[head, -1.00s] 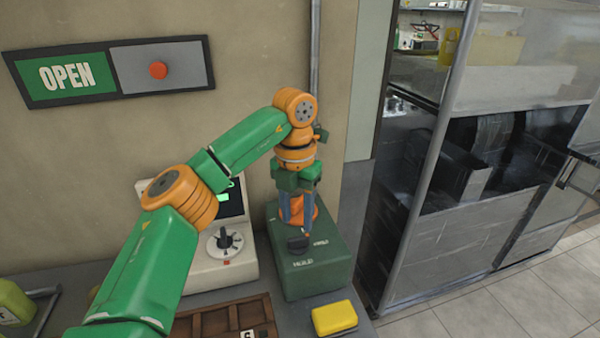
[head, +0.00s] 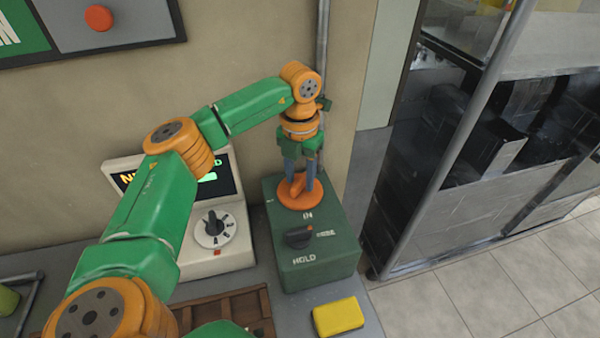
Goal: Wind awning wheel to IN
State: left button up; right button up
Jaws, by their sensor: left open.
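The awning wheel (head: 300,203) is an orange disc with a raised orange part in its middle, on top of a green box (head: 318,271). The white word IN is printed on the box just in front of the wheel. My left gripper (head: 299,184) points down over the wheel. Its two grey-blue fingers are apart, one on each side of the raised part. I cannot tell whether they touch it. My right gripper is not in view.
A black knob (head: 298,237) with HOLD printed below it is on the same box. A cream console (head: 213,258) with a screen and dial stands to the left. A yellow block (head: 338,317) and a brown compartment tray (head: 262,302) lie in front. The wall is close behind.

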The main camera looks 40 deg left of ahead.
pick_arm(q)
jog(key=shift+s+d+r, duration=0.1)
grip_shut()
